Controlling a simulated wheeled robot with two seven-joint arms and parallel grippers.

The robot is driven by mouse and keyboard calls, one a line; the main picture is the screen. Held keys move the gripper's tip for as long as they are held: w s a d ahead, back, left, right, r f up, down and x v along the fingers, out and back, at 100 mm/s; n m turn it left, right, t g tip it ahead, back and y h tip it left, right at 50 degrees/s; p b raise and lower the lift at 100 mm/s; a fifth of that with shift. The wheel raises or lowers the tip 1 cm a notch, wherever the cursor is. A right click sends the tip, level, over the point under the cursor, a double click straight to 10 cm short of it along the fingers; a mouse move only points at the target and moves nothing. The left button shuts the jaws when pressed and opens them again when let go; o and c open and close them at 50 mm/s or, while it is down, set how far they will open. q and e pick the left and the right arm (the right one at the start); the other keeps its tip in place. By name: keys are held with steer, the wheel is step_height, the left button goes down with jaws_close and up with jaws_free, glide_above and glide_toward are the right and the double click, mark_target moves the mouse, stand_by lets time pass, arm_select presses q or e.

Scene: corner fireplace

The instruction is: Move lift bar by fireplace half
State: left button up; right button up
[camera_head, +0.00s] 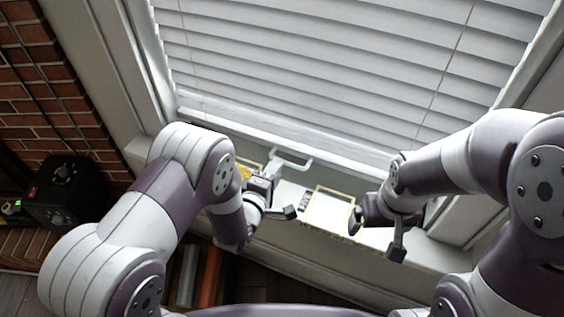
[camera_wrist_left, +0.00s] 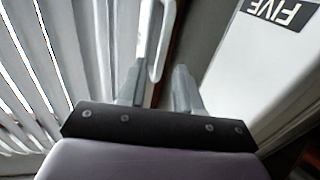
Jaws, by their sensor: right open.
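The lift bar is a pale handle (camera_head: 296,158) at the bottom rail of the window blind. It also shows as a white loop (camera_wrist_left: 157,45) at the top centre of the left wrist view. My left gripper (camera_head: 280,192) is just below the bar in the head view. In the wrist view my left gripper (camera_wrist_left: 159,88) has its fingers apart, with the bar's end close to the left finger; I cannot tell whether they touch. My right gripper (camera_head: 376,238) is open and empty over the right part of the sill, away from the bar.
White blinds (camera_head: 330,70) fill the window. A yellow-edged pale item (camera_head: 327,208) lies on the sill between my grippers. A black box (camera_head: 66,190) stands at left by the brick wall (camera_head: 35,70). Books (camera_head: 210,277) stand below the sill. A "FIVE" label (camera_wrist_left: 278,12) shows in the wrist view.

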arm_select(q)
steer(key=x, duration=0.5)
arm_select(e)
steer(key=shift+f, duration=0.25)
arm_select(q)
steer(key=shift+c, duration=0.4)
jaws_close()
steer(key=shift+r, duration=0.1)
